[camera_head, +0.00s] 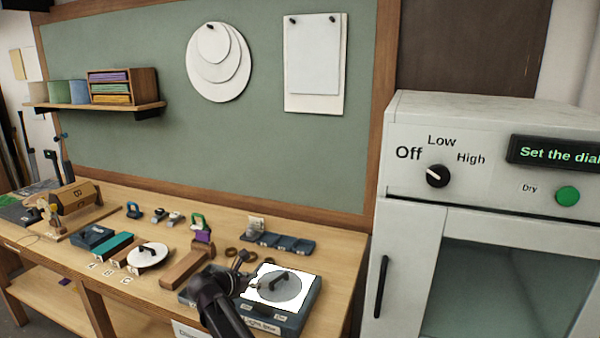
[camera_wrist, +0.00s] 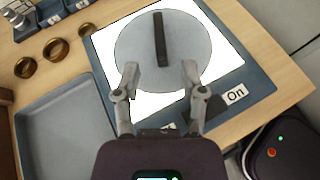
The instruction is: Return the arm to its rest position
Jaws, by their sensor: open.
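My gripper (camera_wrist: 158,82) is open and empty in the wrist view, with its two fingers apart over the near part of a grey disc with a dark bar handle (camera_wrist: 160,38). The disc lies on the lit white panel of a blue light box (camera_wrist: 262,80). In the head view my gripper (camera_head: 246,272) is at the left side of the light box (camera_head: 312,298), beside the grey disc (camera_head: 280,288). My arm reaches up to it from the bottom of the picture. I cannot tell whether the fingers touch the disc.
A blue-grey tray (camera_wrist: 62,140) and brass rings (camera_wrist: 56,49) lie left of the light box. A white disc (camera_head: 148,256) and wooden blocks sit farther left on the bench. A white cabinet (camera_head: 412,225) with a dial and glass door stands close on the right.

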